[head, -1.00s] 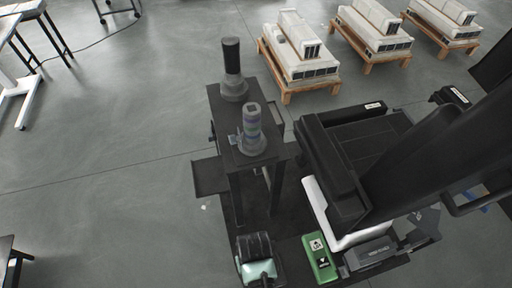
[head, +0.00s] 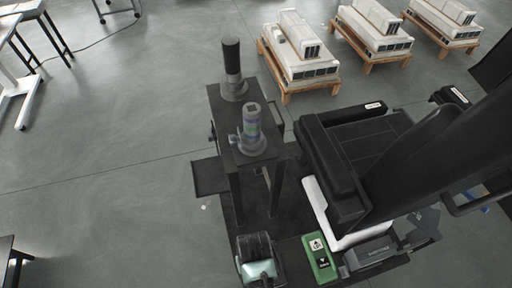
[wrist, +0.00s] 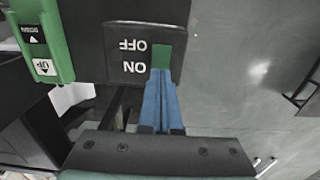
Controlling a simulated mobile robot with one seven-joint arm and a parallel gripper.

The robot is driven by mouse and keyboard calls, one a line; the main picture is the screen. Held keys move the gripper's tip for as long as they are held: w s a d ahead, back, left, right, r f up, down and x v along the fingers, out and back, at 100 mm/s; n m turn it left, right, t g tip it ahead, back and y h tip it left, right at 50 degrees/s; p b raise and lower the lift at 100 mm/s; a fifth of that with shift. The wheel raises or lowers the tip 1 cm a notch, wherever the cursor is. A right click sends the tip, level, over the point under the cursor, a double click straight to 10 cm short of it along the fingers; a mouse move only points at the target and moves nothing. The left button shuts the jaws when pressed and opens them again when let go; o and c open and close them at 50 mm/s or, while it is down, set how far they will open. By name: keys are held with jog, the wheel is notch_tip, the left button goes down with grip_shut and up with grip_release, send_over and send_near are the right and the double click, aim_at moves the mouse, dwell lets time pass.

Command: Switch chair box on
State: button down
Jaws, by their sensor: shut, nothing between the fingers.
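In the wrist view, a black switch box (wrist: 118,68) carries the words OFF and ON, seen upside down. A green switch (wrist: 162,53) sits at its right, beside the words. My gripper (wrist: 161,72) has blue fingers pressed together, with nothing between them. The fingertips are at the switch, on the ON side, and overlap its lower part in the picture. I cannot tell whether they touch it. A green control box (wrist: 45,40) with UP and DOWN labels is to the left; it also shows in the head view (head: 319,258).
A black chair (head: 350,150) stands at the right in the head view. A dark stand (head: 221,105) with two upright columns is left of it. White stacked units on wooden pallets (head: 298,55) are behind. The grey floor (head: 110,130) at left is open.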

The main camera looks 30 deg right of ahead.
jog(key=shift+f+b, duration=0.65)
jog(key=shift+f, duration=0.3)
dwell(0.3)
jog(key=shift+r, duration=0.15)
notch_tip(320, 180, up, 7)
jog(key=p, duration=0.7)
dwell(0.5)
